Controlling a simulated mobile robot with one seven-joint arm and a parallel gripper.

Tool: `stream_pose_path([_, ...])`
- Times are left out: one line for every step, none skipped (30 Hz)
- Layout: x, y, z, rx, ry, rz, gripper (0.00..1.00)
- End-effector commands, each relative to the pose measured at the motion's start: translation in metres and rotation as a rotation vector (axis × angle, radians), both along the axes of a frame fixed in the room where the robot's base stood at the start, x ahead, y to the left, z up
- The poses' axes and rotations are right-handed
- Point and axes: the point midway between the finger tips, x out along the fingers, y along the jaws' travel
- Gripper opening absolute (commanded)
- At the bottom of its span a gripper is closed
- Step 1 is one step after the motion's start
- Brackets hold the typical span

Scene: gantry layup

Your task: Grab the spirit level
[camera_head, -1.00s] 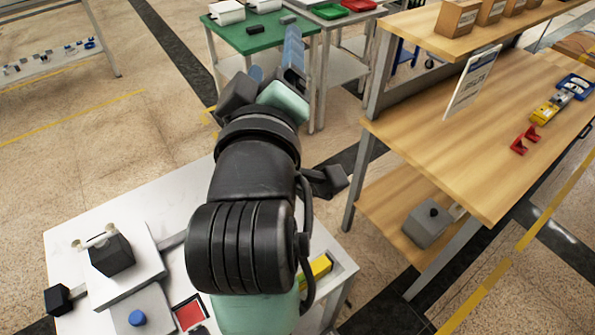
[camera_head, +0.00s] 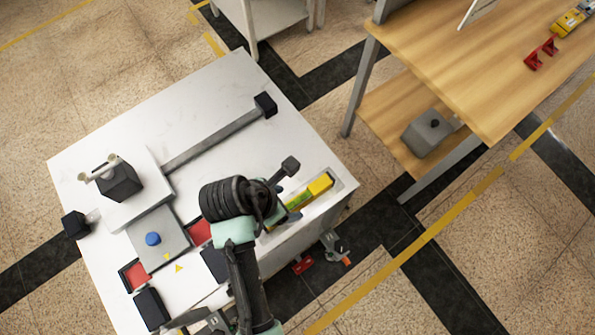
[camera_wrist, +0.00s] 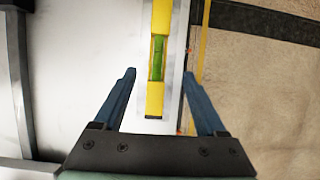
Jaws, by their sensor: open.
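The spirit level (camera_head: 318,188) is a yellow bar with a green vial window. It lies along the right edge of the white table (camera_head: 215,90) in the head view, partly hidden by my arm. In the wrist view the level (camera_wrist: 156,92) runs up the picture, its dark end cap toward me. My gripper (camera_wrist: 158,75) is open, with one blue finger on each side of the level's near end. The fingers do not touch it. In the head view my gripper (camera_head: 282,178) is over the level, mostly hidden by the arm.
A grey rail (camera_head: 215,140) with a black end block crosses the white table. A black block (camera_head: 118,182), a plate with a blue knob (camera_head: 153,239) and red trays stand left of my arm. A wooden bench (camera_head: 450,60) stands at the right.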

Motion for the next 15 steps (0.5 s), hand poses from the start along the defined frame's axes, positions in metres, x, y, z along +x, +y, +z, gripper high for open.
stream_pose_path([0.002,-0.003,-0.008,0.0,0.002,-0.002,0.74])
stream_pose_path([0.003,-0.004,-0.011,0.0,0.0,-0.001,0.74])
stream_pose_path([0.004,-0.005,-0.015,0.0,0.0,-0.001,0.74])
stream_pose_path([0.005,-0.006,-0.017,0.0,0.0,-0.001,0.74])
stream_pose_path([0.005,-0.006,-0.018,0.001,-0.001,-0.001,0.74])
stream_pose_path([0.006,-0.007,-0.02,0.002,-0.002,-0.001,0.74])
stream_pose_path([0.006,-0.007,-0.021,0.002,-0.003,-0.001,0.74])
stream_pose_path([0.007,-0.008,-0.022,0.002,-0.002,-0.001,0.74])
stream_pose_path([0.008,-0.009,-0.025,0.001,-0.001,-0.001,0.74])
stream_pose_path([0.009,-0.011,-0.028,0.001,-0.002,-0.002,0.74])
stream_pose_path([0.011,-0.012,-0.032,0.001,-0.002,-0.002,0.74])
stream_pose_path([0.012,-0.015,-0.037,0.002,-0.001,-0.004,0.74])
stream_pose_path([0.014,-0.016,-0.041,0.001,-0.001,-0.003,0.74])
stream_pose_path([0.015,-0.018,-0.044,0.001,0.0,-0.003,0.74])
stream_pose_path([0.017,-0.02,-0.049,0.001,-0.002,-0.002,0.74])
